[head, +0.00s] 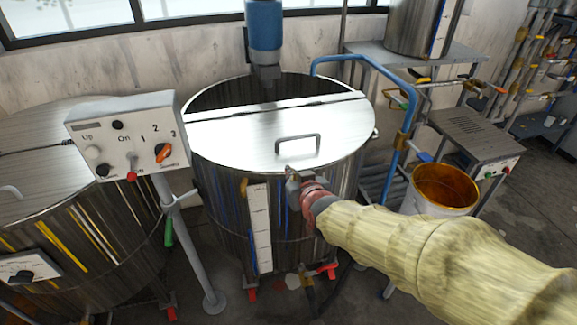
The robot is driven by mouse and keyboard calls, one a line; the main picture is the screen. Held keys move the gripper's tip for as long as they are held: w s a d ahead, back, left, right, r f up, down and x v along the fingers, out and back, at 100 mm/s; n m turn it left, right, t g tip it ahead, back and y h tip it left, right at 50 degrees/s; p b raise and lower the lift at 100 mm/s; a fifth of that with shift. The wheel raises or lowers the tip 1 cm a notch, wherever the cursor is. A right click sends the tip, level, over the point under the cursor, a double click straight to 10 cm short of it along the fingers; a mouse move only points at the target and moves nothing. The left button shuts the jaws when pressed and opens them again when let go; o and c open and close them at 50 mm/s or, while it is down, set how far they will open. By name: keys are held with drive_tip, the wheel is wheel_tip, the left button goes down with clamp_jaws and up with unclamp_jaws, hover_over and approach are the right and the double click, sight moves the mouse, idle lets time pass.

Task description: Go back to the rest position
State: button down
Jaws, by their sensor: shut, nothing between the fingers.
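My gripper (293,180) is at the end of my arm, which comes in from the lower right in a yellowish cover. It is small in the head view and appears shut, with nothing visible in it. It appears in front of the near rim of the middle steel mixing tank (222,205), below the lid handle (298,145). I cannot tell whether it touches the tank. Part of the tank's front wall is hidden behind my gripper and arm.
A control box (120,130) on a post stands left of the tank, before another tank (80,240). A blue pipe (370,62) and an orange-lined bucket (440,192) are at the right. A grey bench (470,130) stands behind the bucket. Open floor (530,215) shows at far right.

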drive_tip(key=s, duration=0.1)
drive_tip(key=s+d+f, duration=0.1)
drive_tip(key=s, duration=0.3)
drive_tip(key=shift+s+d+f+p, duration=0.2)
drive_tip(key=shift+d+f+p, duration=0.05)
drive_tip(key=shift+d+p, duration=0.1)
